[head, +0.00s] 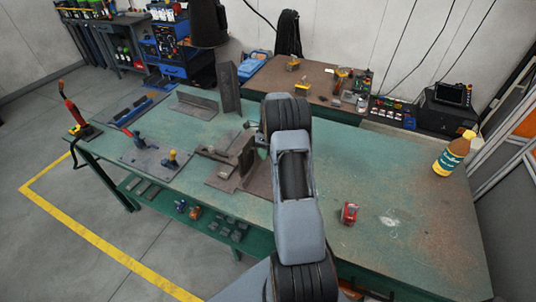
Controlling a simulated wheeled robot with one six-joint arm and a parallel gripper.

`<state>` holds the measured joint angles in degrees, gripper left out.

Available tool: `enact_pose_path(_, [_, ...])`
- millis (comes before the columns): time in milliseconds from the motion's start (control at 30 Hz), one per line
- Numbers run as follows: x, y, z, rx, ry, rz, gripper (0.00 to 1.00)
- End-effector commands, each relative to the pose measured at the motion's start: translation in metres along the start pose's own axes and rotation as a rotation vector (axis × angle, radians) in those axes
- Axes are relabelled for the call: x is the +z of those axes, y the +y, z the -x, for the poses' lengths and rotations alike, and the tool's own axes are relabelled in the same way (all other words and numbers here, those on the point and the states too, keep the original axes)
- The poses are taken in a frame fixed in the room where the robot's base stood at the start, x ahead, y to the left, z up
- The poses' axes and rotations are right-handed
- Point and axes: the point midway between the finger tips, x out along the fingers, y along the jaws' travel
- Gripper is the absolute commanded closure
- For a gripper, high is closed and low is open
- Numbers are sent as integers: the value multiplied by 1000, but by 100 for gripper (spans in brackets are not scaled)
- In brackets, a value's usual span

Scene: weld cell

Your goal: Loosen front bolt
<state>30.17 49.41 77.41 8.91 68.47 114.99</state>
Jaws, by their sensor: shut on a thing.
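A dark steel fixture (240,152) with an upright angled plate stands near the middle of the green table. My arm reaches over the table, and its wrist covers the right side of the fixture. A small grey part of my gripper (262,141) shows at the left of the wrist, close beside the fixture. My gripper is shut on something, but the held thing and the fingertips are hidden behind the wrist. I cannot make out the front bolt; it is hidden or too small to see.
The green table (400,230) is clear at the right except for a red item (349,213) and a bottle (453,153). Clamps on a plate (155,160) and a welding torch (72,118) are at the left. An upright steel piece (229,90) stands behind the fixture.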

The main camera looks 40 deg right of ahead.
Motion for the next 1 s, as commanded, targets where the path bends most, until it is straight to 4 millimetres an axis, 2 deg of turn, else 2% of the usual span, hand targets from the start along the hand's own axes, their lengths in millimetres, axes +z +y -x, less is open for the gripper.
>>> enact_pose_path(300, [0, 0, -2, -159, -1, 2, 83])
enact_pose_path(1000, [0, 0, -3, -378, 1, 1, 83])
